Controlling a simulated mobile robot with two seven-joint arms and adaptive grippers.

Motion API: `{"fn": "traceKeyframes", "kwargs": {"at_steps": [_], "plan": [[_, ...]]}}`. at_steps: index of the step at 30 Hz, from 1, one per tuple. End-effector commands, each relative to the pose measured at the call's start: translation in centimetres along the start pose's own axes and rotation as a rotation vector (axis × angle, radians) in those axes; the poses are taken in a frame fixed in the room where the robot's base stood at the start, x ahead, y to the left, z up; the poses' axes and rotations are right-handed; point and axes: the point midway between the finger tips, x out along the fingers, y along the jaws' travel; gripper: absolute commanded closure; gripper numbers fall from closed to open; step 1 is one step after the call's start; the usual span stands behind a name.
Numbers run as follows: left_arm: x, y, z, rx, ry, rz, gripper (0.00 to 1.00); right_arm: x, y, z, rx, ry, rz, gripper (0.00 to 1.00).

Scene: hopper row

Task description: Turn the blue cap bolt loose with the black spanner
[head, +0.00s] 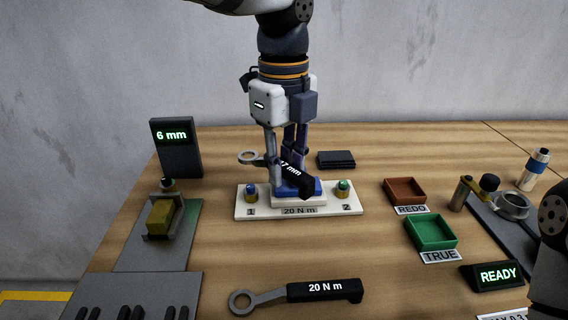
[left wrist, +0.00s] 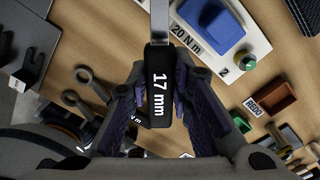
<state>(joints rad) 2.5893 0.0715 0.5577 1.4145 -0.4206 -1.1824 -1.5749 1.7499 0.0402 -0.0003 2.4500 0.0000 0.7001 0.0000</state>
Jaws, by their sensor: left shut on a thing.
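My left gripper (head: 284,165) is shut on the black handle of a spanner (head: 297,182) marked "17 mm"; the spanner also shows in the left wrist view (left wrist: 158,90). Its grey ring end (head: 248,157) points left and appears above or behind the blue cap bolt (head: 251,187), apart from it. That bolt stands upright at position 1 on the white plate (head: 242,209). A green cap bolt (head: 343,186) stands at position 2. The plate's middle holds a blue block (head: 312,186), partly hidden by the handle. My right gripper is out of view.
A second black-handled spanner (head: 325,290), marked "20 N m", lies in front. A red tray (head: 405,190) and a green tray (head: 431,232) stand right of the plate. A "6 mm" display (head: 175,147) and a yellow block (head: 161,217) are at left. Wood between plate and front spanner is clear.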

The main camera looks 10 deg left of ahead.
Motion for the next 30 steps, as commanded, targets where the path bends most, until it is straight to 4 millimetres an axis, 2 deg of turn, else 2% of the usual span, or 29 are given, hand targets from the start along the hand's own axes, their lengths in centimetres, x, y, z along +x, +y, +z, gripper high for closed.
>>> {"fn": "traceKeyframes", "kwargs": {"at_steps": [5,12,20,25,30], "plan": [[1.0,0.1,0.0,-0.001,0.000,0.003,1.00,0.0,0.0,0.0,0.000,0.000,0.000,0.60],[4.3,0.1,-0.1,0.000,0.001,0.004,1.00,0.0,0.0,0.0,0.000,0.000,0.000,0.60],[3.9,3.9,0.8,0.411,0.005,-0.002,1.00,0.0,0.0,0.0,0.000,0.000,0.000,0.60],[3.9,6.5,2.5,0.752,0.006,-0.004,1.00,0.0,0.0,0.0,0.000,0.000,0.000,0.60],[4.0,8.0,4.6,1.031,0.006,-0.003,1.00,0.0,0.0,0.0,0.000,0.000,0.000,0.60]]}}
